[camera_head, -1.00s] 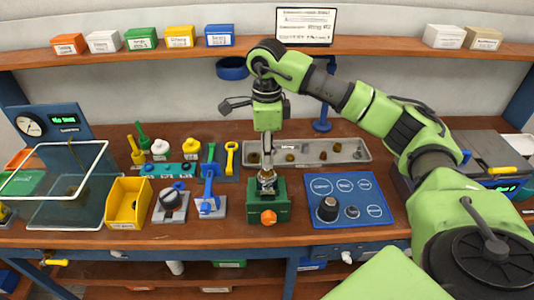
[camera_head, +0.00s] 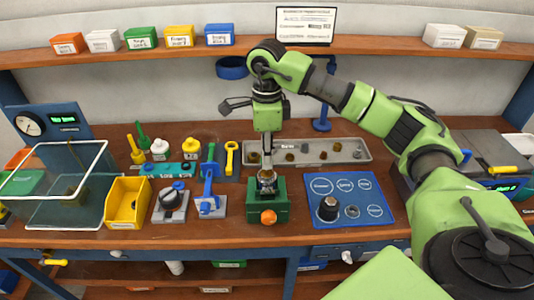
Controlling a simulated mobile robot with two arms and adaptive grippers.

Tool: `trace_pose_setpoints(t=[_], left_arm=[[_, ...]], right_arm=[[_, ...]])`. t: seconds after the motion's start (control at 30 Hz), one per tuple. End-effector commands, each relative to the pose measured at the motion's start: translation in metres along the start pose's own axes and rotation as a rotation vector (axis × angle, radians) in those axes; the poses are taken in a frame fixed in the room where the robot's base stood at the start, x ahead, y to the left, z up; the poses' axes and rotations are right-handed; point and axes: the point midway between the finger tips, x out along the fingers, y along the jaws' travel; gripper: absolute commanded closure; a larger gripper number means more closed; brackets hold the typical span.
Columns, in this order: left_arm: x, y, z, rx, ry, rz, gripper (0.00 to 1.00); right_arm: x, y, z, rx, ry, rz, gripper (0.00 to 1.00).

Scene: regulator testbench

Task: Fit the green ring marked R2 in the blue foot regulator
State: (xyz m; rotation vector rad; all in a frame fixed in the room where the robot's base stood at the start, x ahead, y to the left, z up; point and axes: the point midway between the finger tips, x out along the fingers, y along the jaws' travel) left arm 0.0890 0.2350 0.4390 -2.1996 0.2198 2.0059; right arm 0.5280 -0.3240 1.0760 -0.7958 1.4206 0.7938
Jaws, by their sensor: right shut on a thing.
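My right gripper (camera_head: 267,166) points straight down over the green vise (camera_head: 282,206) in the middle of the bench. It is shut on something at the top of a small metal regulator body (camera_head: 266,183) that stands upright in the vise. The held thing is too small and too hidden by the fingers to identify. I cannot make out a blue foot on this regulator, nor the green ring or its R2 mark. My left gripper is not in view.
A grey tray (camera_head: 376,143) with several small parts lies behind the vise. A blue mat (camera_head: 348,210) with a dark cylinder (camera_head: 328,208) is to the right. Blue and grey stands, a yellow bin (camera_head: 124,205) and a clear-walled tank (camera_head: 62,214) are to the left.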

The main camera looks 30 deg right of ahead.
Motion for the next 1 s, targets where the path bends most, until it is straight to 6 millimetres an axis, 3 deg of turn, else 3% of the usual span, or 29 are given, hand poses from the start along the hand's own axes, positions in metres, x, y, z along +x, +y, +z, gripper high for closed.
trace_pose_setpoints(t=[1.0], left_arm=[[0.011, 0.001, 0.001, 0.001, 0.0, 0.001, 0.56]], right_arm=[[0.014, 0.0, 0.0, 0.0, 0.0, 0.0, 0.89]])
